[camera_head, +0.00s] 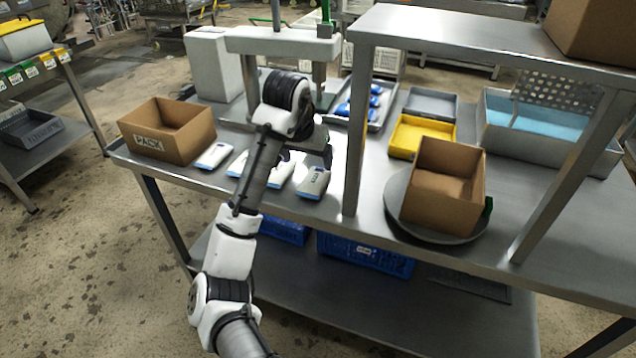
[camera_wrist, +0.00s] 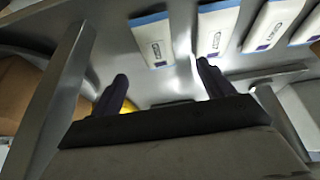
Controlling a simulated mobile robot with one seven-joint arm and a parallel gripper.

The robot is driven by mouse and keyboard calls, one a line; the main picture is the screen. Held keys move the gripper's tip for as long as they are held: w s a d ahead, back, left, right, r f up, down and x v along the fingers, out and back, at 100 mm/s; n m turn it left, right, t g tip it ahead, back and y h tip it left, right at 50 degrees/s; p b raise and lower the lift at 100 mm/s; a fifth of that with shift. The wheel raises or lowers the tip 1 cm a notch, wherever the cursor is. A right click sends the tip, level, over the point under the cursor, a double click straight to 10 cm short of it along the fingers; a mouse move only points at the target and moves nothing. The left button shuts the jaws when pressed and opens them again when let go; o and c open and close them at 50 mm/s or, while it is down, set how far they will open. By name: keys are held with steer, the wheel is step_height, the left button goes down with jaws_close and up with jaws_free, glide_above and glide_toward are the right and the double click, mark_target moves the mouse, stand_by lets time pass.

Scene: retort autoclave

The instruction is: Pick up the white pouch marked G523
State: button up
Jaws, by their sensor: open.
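A row of several white pouches with blue ends lies on the steel table. The rightmost pouch (camera_head: 313,182) in the head view bears a dark printed code too small to read surely. Other pouches lie to its left, one at the left end (camera_head: 214,155) and one partly behind my arm (camera_head: 238,165). I cannot tell which is G523. In the wrist view the pouches line the top, the leftmost (camera_wrist: 152,42) nearest my fingers, then another (camera_wrist: 216,30). My gripper (camera_wrist: 162,74) is open and empty, apart from the pouches; in the head view it is partly hidden by my arm.
A cardboard box marked PACK (camera_head: 165,131) stands left of the pouches. A shelf post (camera_head: 358,130) rises right of them. Beyond are an open carton (camera_head: 445,187) on a round turntable (camera_head: 398,215), a yellow tray (camera_head: 408,138) and a tray with blue pouches (camera_head: 345,108).

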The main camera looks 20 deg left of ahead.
mark_target(315, 178)
steer(key=x, duration=0.5)
steer(key=p+x, duration=0.1)
steer(key=x, duration=0.3)
steer(key=shift+d, duration=0.3)
steer(key=shift+c, duration=0.3)
steer(key=c, duration=1)
steer(key=shift+r, duration=0.1)
steer(key=shift+c, duration=0.2)
